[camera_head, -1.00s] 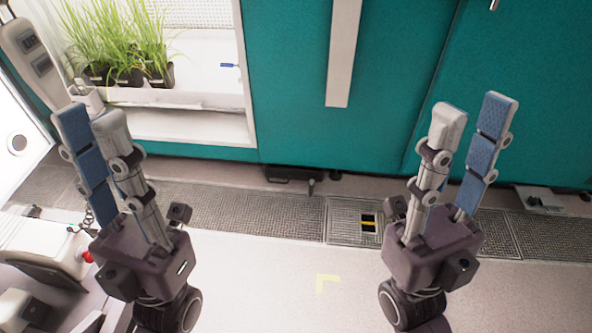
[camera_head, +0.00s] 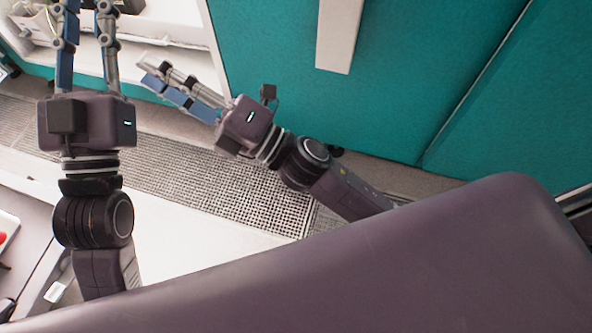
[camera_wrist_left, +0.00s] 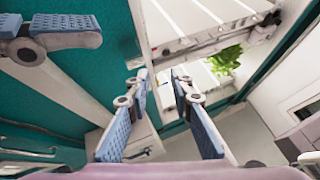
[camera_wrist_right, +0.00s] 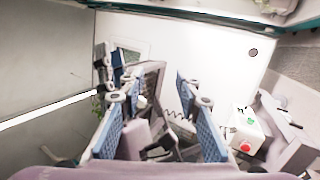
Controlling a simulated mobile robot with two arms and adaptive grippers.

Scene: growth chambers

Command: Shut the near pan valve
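I cannot clearly make out the pan valve in any view now. Only a small dark piece (camera_head: 336,152) shows at the foot of the teal cabinet, beside my right arm, which hides part of that low edge. My right gripper (camera_head: 143,73) reaches to the left in front of the open chamber's sill, with its fingers apart and nothing between them; it also shows open in the right wrist view (camera_wrist_right: 150,92). My left gripper (camera_head: 86,12) points up at the top left, open and empty, also in the left wrist view (camera_wrist_left: 160,78).
Teal doors (camera_head: 420,80) with a pale vertical bar (camera_head: 340,35) stand ahead. A floor grating (camera_head: 205,190) runs along their foot. Green plants (camera_wrist_left: 226,60) show in the left wrist view. A white box with a red button (camera_wrist_right: 246,147) is in the right wrist view.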

